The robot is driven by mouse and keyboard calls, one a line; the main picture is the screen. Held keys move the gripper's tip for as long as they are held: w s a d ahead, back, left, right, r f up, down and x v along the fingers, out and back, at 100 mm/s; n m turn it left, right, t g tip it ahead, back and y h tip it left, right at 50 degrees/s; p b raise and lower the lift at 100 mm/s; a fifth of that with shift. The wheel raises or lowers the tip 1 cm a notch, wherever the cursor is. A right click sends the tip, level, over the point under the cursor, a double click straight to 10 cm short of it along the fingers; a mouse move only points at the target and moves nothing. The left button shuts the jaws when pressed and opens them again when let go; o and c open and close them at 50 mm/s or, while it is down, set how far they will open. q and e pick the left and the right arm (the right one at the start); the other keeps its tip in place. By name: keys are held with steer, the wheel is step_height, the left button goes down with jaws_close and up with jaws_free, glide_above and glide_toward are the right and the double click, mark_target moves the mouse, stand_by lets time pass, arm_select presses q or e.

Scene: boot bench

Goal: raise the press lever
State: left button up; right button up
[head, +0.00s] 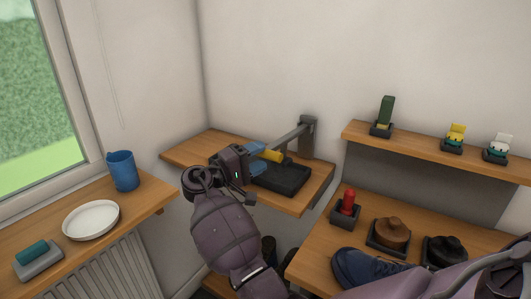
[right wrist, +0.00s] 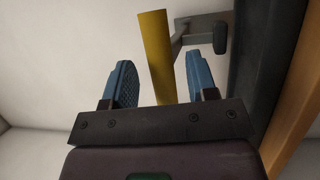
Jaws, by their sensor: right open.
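The press stands on the wooden corner shelf, with a grey post (head: 308,137) at the back and a black base (head: 284,179) in front. Its grey lever (head: 291,138) slopes down from the post toward a yellow handle (head: 272,156). My right gripper (head: 257,157) is at the handle, its blue fingers open. In the right wrist view the yellow handle (right wrist: 155,50) passes between the two fingers, with a visible gap on each side. The gripper body hides part of the base and shelf in the head view. My left gripper is not in view.
A blue jug (head: 122,171), a white plate (head: 91,220) and a teal-topped grey block (head: 37,262) stand on the left sill. The right bench holds a red-topped item (head: 347,203), brushes (head: 391,233) and a blue shoe (head: 365,269). An upper shelf (head: 420,149) carries small items.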

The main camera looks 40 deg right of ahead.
steer(key=shift+d+r, duration=0.15)
steer(key=shift+d, duration=1.1)
jaws_close()
